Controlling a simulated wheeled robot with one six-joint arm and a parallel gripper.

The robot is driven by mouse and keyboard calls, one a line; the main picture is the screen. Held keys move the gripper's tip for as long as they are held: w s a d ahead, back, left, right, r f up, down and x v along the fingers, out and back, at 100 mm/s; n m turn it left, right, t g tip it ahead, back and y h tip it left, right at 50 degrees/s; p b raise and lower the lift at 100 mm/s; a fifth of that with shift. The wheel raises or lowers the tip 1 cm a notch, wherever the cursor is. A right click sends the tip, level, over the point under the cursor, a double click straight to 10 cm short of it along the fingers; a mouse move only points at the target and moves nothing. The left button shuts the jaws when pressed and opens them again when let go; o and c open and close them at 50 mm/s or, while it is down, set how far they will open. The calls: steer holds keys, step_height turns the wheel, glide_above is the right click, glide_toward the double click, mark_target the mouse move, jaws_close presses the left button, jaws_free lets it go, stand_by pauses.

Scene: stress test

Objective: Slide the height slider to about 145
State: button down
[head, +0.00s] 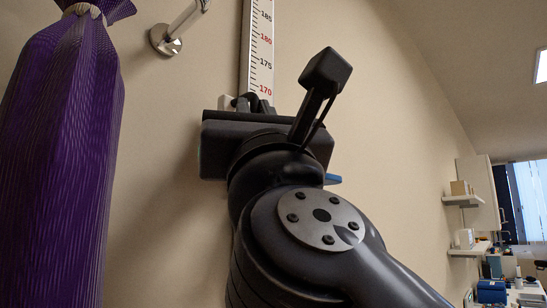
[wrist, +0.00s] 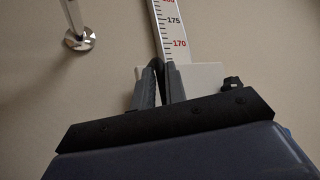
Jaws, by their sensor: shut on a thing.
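The height scale (head: 261,50) is a white vertical strip on the wall with black and red numbers; it also shows in the wrist view (wrist: 170,22). The height slider (wrist: 203,75) is a white block across the strip, just below the 170 mark, with a small dark knob at its right. In the head view only a pale corner of the slider (head: 225,102) shows. My gripper (head: 258,103) is at the slider, its fingers (wrist: 158,80) close together and shut on it. The gripped part is hidden between the fingers. The scale below 170 is hidden by my gripper and arm.
A purple pleated bag-like thing (head: 65,150) hangs at the left. A chrome wall fitting (head: 166,38) is left of the scale and also shows in the wrist view (wrist: 79,39). A small blue piece (head: 333,179) shows behind my gripper. Shelves (head: 463,200) stand far right.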

step_height(320, 180, down, 9)
steer(key=b, duration=0.7)
steer(key=shift+b, duration=0.3)
steer(key=shift+d, duration=0.1)
steer(key=c, duration=1.5)
jaws_free()
steer(key=b+v, duration=0.3)
steer(key=v, duration=0.7)
steer(key=shift+s+f, duration=0.25)
steer(key=shift+d, duration=0.1)
steer(key=p+x, duration=0.3)
steer(key=x, duration=0.8)
